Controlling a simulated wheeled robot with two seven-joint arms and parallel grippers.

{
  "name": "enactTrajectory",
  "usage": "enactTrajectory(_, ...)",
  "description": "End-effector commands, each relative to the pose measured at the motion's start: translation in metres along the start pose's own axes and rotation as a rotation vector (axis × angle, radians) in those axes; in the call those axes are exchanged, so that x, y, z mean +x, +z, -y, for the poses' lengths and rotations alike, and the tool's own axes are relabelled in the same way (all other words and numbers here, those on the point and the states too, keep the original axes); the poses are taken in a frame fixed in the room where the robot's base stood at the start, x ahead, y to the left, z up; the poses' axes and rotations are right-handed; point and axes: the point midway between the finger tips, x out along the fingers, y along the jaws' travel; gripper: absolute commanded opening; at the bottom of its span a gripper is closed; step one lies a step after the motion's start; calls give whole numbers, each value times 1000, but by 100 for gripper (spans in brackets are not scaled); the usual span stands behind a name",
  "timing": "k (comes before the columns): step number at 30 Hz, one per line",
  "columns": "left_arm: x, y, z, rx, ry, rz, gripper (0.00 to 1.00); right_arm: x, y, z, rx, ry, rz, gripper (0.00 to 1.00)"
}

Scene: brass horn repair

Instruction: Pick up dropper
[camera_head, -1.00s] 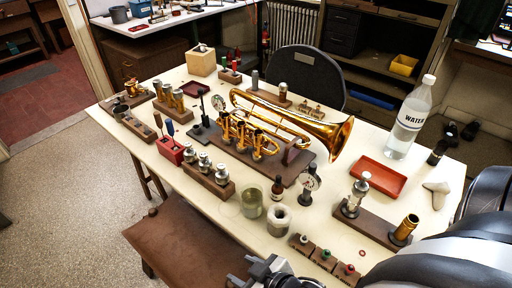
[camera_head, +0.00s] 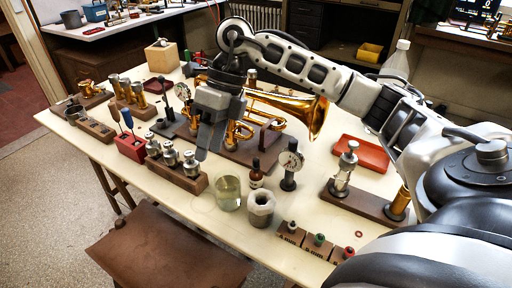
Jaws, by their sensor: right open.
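A small brown bottle with a black cap and a pale label (camera_head: 256,177), which looks like the dropper bottle, stands upright on the table right of centre. My right gripper (camera_head: 206,146) hangs above the table, fingers down, left of this bottle and apart from it. The gripper is open with nothing visible between its fingers. It covers part of the brass trumpet (camera_head: 312,115) on its wooden board. My left gripper is out of view.
Close to the bottle stand a glass jar (camera_head: 228,192), a white-lined cup (camera_head: 261,207) and a dial gauge (camera_head: 290,168). A wooden block with metal valves (camera_head: 180,170) sits below the gripper.

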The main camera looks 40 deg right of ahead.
Motion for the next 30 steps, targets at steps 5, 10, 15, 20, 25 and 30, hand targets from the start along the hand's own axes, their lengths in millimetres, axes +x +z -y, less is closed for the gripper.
enactTrajectory(5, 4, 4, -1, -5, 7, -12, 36, -61, -31, 61, 111, -328, -76, 44)
enactTrajectory(10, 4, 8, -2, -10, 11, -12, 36, -78, -47, 79, 168, -427, -108, 44)
enactTrajectory(15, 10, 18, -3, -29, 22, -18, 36, -49, -52, 93, 172, -430, -115, 44)
enactTrajectory(20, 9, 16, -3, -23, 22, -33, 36, -22, -57, 105, 172, -430, -114, 44)
enactTrajectory(25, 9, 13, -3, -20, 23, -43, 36, 2, -60, 116, 170, -430, -111, 44)
enactTrajectory(30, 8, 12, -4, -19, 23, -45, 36, 12, -61, 120, 169, -430, -109, 44)
